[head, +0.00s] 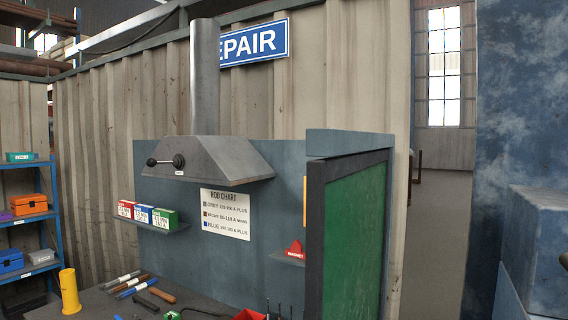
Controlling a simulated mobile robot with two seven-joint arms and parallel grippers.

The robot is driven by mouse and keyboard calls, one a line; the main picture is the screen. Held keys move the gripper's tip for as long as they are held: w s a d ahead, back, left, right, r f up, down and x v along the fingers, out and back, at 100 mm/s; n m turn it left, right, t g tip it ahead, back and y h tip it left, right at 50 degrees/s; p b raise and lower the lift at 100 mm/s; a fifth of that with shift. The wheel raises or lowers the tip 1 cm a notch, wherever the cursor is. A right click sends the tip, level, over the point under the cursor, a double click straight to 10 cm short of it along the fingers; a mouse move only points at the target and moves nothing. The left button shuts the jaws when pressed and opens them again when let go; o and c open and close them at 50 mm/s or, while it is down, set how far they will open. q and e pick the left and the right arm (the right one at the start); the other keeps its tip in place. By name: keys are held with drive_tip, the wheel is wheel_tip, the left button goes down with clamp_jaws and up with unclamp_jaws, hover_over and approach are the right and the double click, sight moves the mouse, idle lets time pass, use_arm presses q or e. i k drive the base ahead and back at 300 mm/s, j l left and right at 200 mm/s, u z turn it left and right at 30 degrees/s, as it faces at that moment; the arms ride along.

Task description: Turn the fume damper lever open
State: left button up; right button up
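The fume damper lever (164,161) is on the sloped front of the grey fume hood (222,162). It has a round dark hub at its right end and a ball knob at its left end, and its arm lies about level, pointing left. A small label sits below the hub. A grey duct (205,75) rises from the hood. Neither of my grippers is in the head view.
A green framed screen (352,235) stands at the right of the bench. Below the hood are a shelf with small boxes (148,216) and a rod chart (226,214). A blue rack (54,215) stands left.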

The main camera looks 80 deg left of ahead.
sight(150, 162)
drive_tip(key=u, duration=1.8)
